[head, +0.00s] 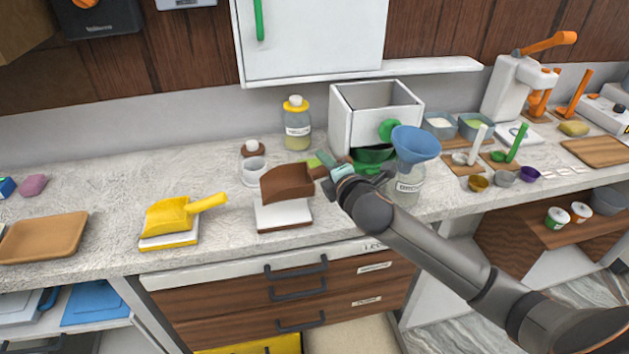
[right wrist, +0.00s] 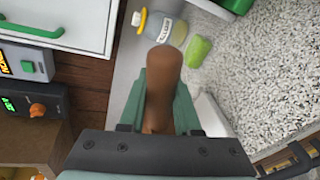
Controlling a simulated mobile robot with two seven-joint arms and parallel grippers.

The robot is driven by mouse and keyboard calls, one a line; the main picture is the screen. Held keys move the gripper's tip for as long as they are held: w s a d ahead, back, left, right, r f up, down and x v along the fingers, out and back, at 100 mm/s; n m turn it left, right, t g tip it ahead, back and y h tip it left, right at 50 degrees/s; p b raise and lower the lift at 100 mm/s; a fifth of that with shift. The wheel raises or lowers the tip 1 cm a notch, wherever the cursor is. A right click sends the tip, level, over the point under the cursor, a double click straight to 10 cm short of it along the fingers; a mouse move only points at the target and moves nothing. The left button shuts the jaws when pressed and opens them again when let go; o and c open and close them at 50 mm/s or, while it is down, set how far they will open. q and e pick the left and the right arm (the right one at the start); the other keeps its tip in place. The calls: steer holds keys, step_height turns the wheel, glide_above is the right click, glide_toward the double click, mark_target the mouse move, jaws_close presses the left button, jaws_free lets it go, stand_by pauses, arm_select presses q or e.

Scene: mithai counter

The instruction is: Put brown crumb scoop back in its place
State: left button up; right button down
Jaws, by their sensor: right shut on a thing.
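The brown crumb scoop (head: 285,184) is in my right gripper (head: 335,172), which is shut on its handle. In the right wrist view the brown handle (right wrist: 162,90) stands between the two green fingers. In the head view the scoop's pan is over a white pad with a brown edge (head: 285,217) on the counter. I cannot tell whether the pan touches the pad. The scoop hides the back of the pad. My left gripper is not in view.
A yellow scoop (head: 170,217) rests on a similar yellow-edged pad to the left. Behind are a small white-lidded jar (head: 253,168), a yellow-capped bottle (head: 297,125) and a white box (head: 372,112). A blue funnel (head: 416,143) on a jar stands close to my right arm.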

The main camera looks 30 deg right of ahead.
steer(key=w+f, duration=0.1)
steer(key=f, duration=0.1)
steer(key=w+f, duration=0.1)
steer(key=f, duration=0.1)
steer(key=w+f, duration=0.1)
steer(key=f, duration=0.1)
steer(key=shift+w+a+f, duration=0.2)
steer(key=shift+w+a, duration=0.05)
steer(key=shift+a, duration=0.1)
steer(key=shift+f, duration=0.25)
steer(key=c, duration=0.6)
jaws_free()
steer(key=shift+f, duration=0.1)
